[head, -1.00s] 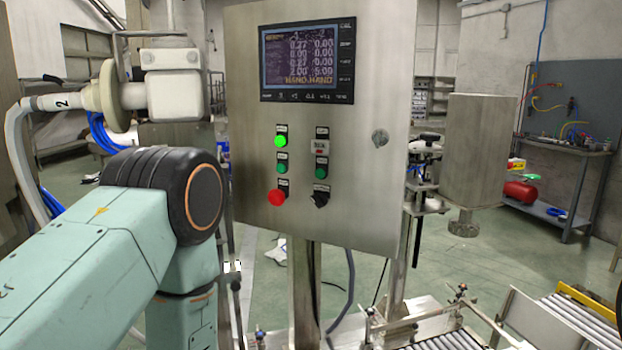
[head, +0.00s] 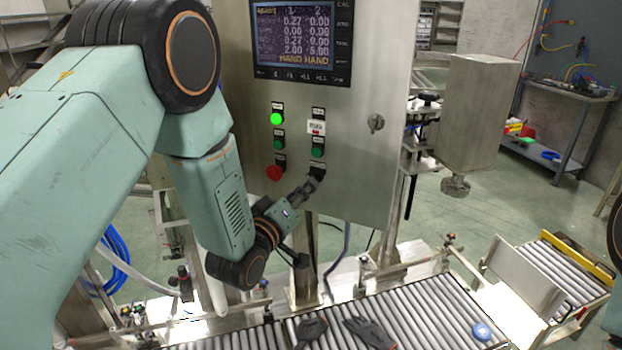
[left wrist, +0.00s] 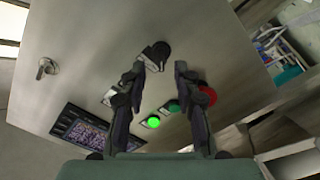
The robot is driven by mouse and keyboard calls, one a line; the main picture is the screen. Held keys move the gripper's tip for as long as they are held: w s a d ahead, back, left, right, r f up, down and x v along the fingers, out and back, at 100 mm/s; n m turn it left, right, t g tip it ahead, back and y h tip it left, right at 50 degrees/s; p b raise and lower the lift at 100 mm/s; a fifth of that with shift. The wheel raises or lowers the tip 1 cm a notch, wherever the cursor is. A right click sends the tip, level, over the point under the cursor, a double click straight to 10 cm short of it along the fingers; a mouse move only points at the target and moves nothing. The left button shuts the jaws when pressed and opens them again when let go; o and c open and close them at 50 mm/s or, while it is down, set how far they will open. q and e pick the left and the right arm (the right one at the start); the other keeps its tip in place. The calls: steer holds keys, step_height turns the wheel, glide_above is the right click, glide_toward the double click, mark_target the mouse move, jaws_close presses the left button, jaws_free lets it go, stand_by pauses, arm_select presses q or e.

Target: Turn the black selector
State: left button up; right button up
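The black selector (head: 317,170) is at the lower right of the buttons on the steel control box (head: 350,120). In the left wrist view the selector (left wrist: 158,52) shows just beyond the fingertips, closer to the left one. My left gripper (head: 308,187) is at the box face, just below and left of the selector in the head view. In the left wrist view my left gripper (left wrist: 160,72) has its two dark fingers apart with nothing between them. I cannot tell if a finger touches the selector. My right gripper is out of view.
A red button (head: 274,173) sits left of the selector, and a lit green button (head: 277,119) above it. A display (head: 295,38) is higher up.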

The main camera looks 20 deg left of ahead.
arm_select(q)
steer(key=w, duration=0.4)
steer(key=shift+w+d, duration=0.25)
steer(key=shift+d, duration=0.1)
steer(key=shift+c, duration=0.2)
steer(key=shift+s+a, duration=0.15)
steer(key=c, duration=0.3)
jaws_close()
